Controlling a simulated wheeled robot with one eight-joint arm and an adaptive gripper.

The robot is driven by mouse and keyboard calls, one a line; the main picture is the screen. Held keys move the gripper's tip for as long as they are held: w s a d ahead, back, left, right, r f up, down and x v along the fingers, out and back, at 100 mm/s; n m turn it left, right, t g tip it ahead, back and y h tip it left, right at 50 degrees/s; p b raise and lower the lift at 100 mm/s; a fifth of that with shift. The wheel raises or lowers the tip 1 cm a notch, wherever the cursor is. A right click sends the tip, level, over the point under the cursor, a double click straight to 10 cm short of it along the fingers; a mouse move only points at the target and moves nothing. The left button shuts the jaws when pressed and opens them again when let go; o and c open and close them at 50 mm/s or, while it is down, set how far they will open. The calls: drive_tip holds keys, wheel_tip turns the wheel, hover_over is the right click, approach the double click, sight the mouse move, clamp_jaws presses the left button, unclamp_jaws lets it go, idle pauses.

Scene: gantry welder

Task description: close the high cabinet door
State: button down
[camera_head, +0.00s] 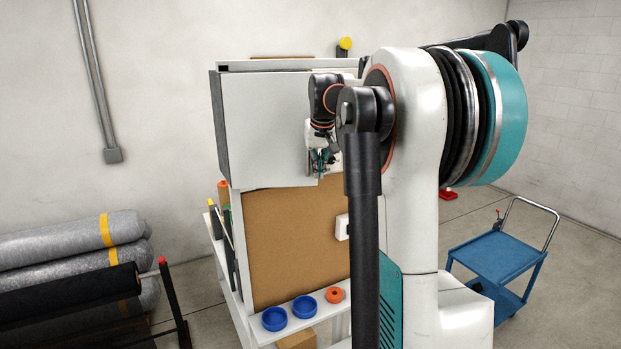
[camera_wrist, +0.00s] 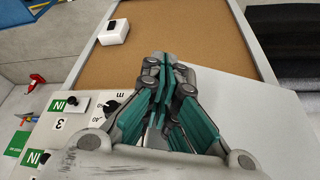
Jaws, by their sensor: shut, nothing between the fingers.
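The high cabinet door (camera_head: 265,130) is a plain white panel above a brown board in the head view. My gripper (camera_head: 322,165) is at the door's lower right corner. In the wrist view, my gripper (camera_wrist: 165,75) has its fingers together and empty, beside the white door panel (camera_wrist: 255,110). I cannot tell whether the fingers touch the door.
The brown board (camera_head: 295,240) has a shelf below with two blue rings (camera_head: 289,312) and an orange ring (camera_head: 334,295). A labelled knob panel (camera_wrist: 75,125) lies close left of my gripper. Grey rolls (camera_head: 80,240) lie left; a blue cart (camera_head: 500,262) stands right.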

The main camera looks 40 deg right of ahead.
drive_tip(key=w+d+n+y+p, duration=0.1)
drive_tip(key=w+d+n, duration=0.3)
drive_tip(key=w, duration=0.4)
drive_tip(key=shift+d+n+t+y+p, duration=0.3)
drive_tip(key=shift+d, duration=0.6)
drive_tip(key=shift+w, duration=0.1)
